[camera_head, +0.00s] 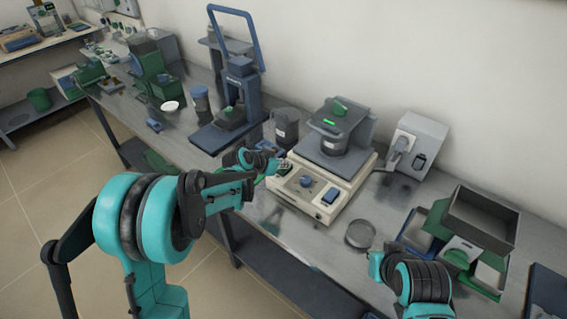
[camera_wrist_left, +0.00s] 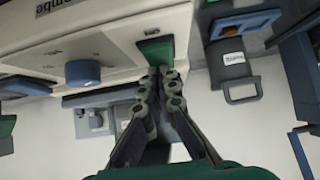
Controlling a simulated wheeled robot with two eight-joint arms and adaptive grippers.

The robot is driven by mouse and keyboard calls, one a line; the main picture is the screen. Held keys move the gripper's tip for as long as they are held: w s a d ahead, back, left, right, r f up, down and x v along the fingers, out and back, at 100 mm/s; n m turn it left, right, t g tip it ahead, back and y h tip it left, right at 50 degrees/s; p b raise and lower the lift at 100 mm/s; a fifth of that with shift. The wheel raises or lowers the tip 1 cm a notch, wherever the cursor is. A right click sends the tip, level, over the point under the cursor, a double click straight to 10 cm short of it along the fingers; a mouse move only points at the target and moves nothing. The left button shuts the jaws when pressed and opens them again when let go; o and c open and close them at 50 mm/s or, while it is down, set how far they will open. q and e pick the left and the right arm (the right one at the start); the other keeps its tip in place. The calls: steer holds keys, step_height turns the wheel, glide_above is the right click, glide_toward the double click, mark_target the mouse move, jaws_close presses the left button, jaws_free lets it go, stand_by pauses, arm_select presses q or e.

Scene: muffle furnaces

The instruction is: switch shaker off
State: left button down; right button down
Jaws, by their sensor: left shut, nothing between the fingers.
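The shaker (camera_head: 318,207) is a cream-coloured base on the bench with a dark stack on top. Its front panel has a blue knob (camera_head: 306,182), a blue-and-white switch (camera_head: 330,195) and a green switch (camera_head: 284,168) at the left end. My left gripper (camera_head: 272,166) is at that left end. In the left wrist view the fingers (camera_wrist_left: 168,72) are shut and empty, with tips at the lower edge of the green switch (camera_wrist_left: 157,48); whether they touch cannot be told. The blue knob (camera_wrist_left: 83,72) shows to their left. The right gripper's fingers are not visible.
A round dish (camera_head: 360,234) lies in front of the shaker. A grey box device (camera_head: 415,147) and trays (camera_head: 482,218) stand to the right. A dark jug (camera_head: 286,127) and a blue-framed press (camera_head: 240,85) stand to the left.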

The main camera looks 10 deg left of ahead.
arm_select(q)
steer(key=shift+d+g, duration=0.1)
steer(key=shift+g, duration=0.2)
steer(key=shift+w+f, duration=0.1)
steer(key=shift+w+d+r, duration=0.25)
steer(key=shift+w+d, duration=0.15)
steer(key=shift+w, duration=0.25)
steer(key=shift+r, duration=0.1)
